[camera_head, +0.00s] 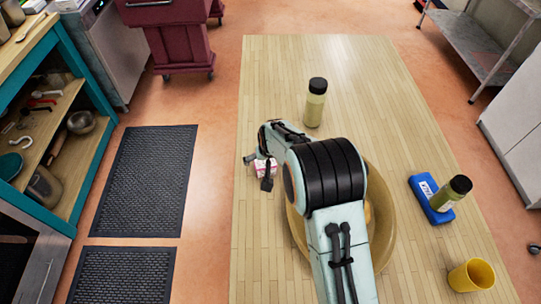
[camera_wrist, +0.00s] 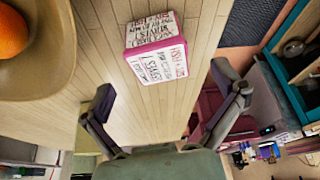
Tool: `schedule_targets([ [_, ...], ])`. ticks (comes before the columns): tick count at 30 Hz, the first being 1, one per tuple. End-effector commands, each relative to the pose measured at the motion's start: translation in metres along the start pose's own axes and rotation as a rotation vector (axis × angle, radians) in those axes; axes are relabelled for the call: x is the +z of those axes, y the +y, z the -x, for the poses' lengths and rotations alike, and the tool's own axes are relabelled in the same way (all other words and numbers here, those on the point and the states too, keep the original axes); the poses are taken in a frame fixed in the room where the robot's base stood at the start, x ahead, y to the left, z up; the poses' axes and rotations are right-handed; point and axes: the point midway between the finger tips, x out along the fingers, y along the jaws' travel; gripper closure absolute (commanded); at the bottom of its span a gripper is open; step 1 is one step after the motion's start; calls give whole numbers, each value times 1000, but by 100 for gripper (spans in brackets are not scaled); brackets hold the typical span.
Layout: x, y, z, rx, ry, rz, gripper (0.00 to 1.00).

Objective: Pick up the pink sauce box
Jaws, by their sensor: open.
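The pink sauce box (camera_head: 262,165), a small white carton with pink edges and dark lettering, sits on the wooden table near its left edge. In the head view my gripper and arm partly cover it. In the wrist view the sauce box (camera_wrist: 156,50) shows clearly, with its pink edge between two printed faces. My gripper (camera_head: 258,171) is at the box in the head view. In the wrist view my gripper (camera_wrist: 165,90) is open and empty. Its two fingers are spread to either side below the box, with bare table between; no contact shows.
A large tan bowl (camera_head: 381,232) stands under my arm; it holds an orange (camera_wrist: 10,32). A green bottle with a black cap (camera_head: 314,108) stands behind. At right are a blue box (camera_head: 424,189), another capped bottle (camera_head: 449,195) and a yellow cup (camera_head: 471,276). The table's far end is clear.

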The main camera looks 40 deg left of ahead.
Motion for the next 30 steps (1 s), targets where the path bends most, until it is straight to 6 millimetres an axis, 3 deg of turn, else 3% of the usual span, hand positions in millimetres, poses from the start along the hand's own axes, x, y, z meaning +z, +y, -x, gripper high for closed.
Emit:
schedule_targets([
  [9,1,2,-48,1,-1,-2,5],
  [20,0,2,-57,2,0,-3,5],
  [27,0,2,-57,2,-1,-3,77],
  [30,0,2,-57,2,0,-3,77],
])
